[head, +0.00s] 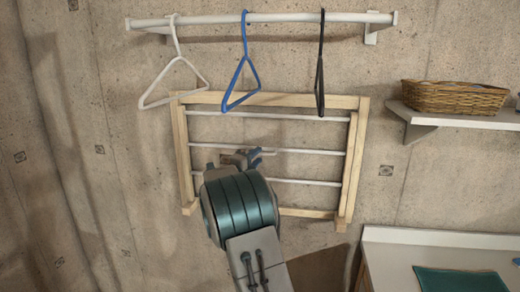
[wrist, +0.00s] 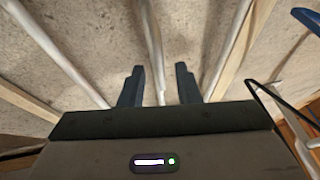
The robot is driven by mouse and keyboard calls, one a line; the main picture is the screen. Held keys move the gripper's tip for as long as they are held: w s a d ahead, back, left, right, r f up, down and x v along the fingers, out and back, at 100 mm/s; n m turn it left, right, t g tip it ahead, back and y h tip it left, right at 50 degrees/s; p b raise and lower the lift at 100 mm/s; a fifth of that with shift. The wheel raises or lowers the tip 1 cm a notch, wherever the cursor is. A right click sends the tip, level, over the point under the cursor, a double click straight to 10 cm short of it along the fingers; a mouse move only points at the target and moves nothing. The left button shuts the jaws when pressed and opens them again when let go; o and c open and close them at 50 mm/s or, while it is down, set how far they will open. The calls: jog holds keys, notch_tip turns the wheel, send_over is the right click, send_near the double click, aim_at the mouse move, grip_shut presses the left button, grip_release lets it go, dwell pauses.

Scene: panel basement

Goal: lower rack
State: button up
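The rack (head: 355,165) is a pale wooden frame with white cross rods, standing nearly upright against the concrete wall below the hanger rail. My gripper (head: 245,158) is in front of it, at the height of the middle rod (head: 310,152). In the wrist view my gripper (wrist: 159,84) has its two dark fingers apart. A white rod (wrist: 150,35) appears between them, narrower than the gap. I cannot tell whether either finger touches it. My arm hides the lower left part of the rack in the head view.
Above the rack, a white rail (head: 290,17) holds a white hanger (head: 173,70), a blue hanger (head: 242,65) and a black hanger (head: 320,75). A wicker basket (head: 455,97) sits on a shelf (head: 460,118) at right. A white-topped table (head: 400,245) stands lower right.

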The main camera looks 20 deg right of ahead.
aim_at(260, 154)
jog(key=shift+p+x, duration=0.35)
jog(key=shift+x, duration=1.2)
jog(key=shift+c, duration=0.3)
grip_shut()
jog(key=shift+s+a+f+b, duration=0.1)
jog(key=shift+a+f+b, duration=0.1)
jog(key=shift+b, duration=0.3)
